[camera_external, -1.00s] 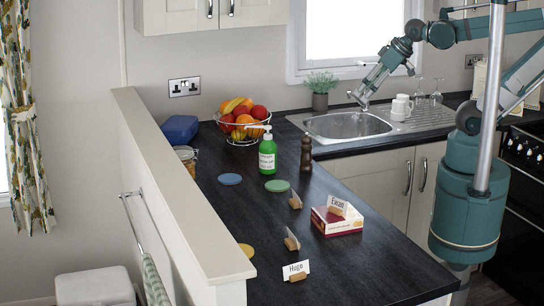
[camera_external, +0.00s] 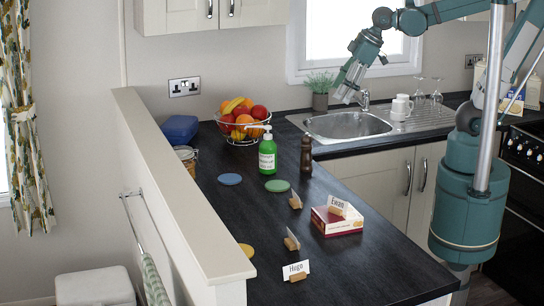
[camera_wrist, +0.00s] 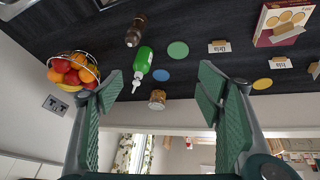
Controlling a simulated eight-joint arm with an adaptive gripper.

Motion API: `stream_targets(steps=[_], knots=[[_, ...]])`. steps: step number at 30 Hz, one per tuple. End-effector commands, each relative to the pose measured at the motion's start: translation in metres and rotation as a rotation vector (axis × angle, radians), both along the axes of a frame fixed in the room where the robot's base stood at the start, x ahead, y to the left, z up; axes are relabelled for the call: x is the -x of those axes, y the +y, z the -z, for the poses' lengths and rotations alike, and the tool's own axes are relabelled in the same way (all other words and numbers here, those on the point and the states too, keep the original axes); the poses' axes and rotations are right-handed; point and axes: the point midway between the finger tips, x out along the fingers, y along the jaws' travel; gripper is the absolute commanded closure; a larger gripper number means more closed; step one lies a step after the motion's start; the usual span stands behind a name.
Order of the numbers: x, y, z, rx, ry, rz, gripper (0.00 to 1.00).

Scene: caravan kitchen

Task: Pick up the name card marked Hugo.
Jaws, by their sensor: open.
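The name card marked Hugo (camera_external: 296,268) stands in a small wooden holder near the front end of the dark worktop. In the wrist view, a card partly cut off at the right edge (camera_wrist: 315,70) may be it; its text is unreadable there. My gripper (camera_external: 346,97) is above the sink area, far behind the Hugo card and well clear of it. In the wrist view my gripper (camera_wrist: 160,86) has its two fingers wide apart with nothing between them. A card marked Ewan (camera_external: 337,206) stands on a red and white box (camera_external: 337,222).
Two more cards (camera_external: 296,202) (camera_external: 292,241) stand edge-on to the external camera. A green soap bottle (camera_external: 268,155), a pepper mill (camera_external: 306,155), a fruit basket (camera_external: 243,121), a jar (camera_external: 185,158) and flat coasters (camera_external: 277,186) occupy the worktop. A raised ledge (camera_external: 180,190) borders its left side.

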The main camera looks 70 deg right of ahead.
Motion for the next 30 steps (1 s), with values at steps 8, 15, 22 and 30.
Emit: stream_targets(steps=[8,15,22,30], knots=[[-0.027,0.057,-0.001,0.064,0.036,-0.195,0.34],[-0.045,0.108,0.004,0.118,0.065,-0.364,0.34],[-0.058,0.162,0.012,0.169,0.089,-0.528,0.34],[-0.067,0.229,0.027,0.227,0.113,-0.719,0.34]])
